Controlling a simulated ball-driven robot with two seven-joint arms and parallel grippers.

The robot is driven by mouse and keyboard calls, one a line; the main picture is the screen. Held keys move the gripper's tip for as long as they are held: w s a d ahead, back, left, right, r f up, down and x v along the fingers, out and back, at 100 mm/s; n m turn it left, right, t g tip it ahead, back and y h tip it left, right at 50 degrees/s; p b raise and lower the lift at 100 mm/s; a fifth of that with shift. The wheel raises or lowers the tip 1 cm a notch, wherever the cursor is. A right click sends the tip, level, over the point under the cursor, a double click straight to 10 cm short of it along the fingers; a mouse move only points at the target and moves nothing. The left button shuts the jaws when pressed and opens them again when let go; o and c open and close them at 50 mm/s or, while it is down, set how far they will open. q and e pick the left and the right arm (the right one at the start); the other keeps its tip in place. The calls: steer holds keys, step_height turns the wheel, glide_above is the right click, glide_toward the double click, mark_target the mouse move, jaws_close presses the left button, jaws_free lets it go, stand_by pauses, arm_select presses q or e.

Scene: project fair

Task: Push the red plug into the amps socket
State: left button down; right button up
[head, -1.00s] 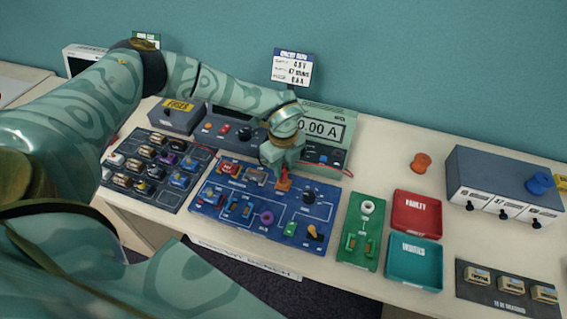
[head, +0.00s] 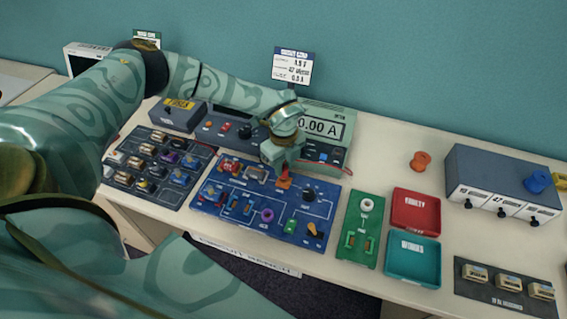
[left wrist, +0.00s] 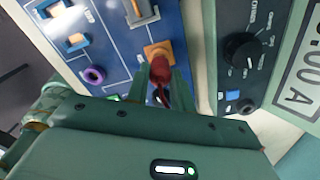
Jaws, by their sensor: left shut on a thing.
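My left gripper (left wrist: 160,88) is shut on the red plug (left wrist: 160,68). In the left wrist view the plug's far end is at an orange block (left wrist: 156,49) on the blue circuit board; I cannot tell whether it touches. In the head view my left gripper (head: 281,170) is low over the board's upper right, with the orange block (head: 284,183) just below it; the plug is mostly hidden there. The meter (head: 324,120) reads 0.00 A and stands behind the gripper. No amps label is legible, so I cannot tell which socket it is. My right gripper is out of view.
The blue circuit board (head: 215,205) carries several parts, including a purple ring (head: 267,216) and a dark knob (head: 308,194). A parts tray (head: 140,178) is at left. A green board (head: 350,264), red tray (head: 415,226) and teal tray (head: 412,278) stand at right.

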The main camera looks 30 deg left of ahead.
arm_select(q)
steer(key=shift+p, duration=0.65)
stand_by(1.0)
steer(key=shift+f+b, duration=0.4)
steer(key=shift+f, duration=0.5)
stand_by(1.1)
steer(key=c, duration=0.7)
jaws_free()
steer(key=shift+o, duration=0.2)
steer(key=shift+r, duration=0.1)
step_height(320, 180, up, 8)
steer(key=p, duration=0.8)
steer(key=shift+s+f, duration=0.1)
steer(key=shift+f, duration=0.1)
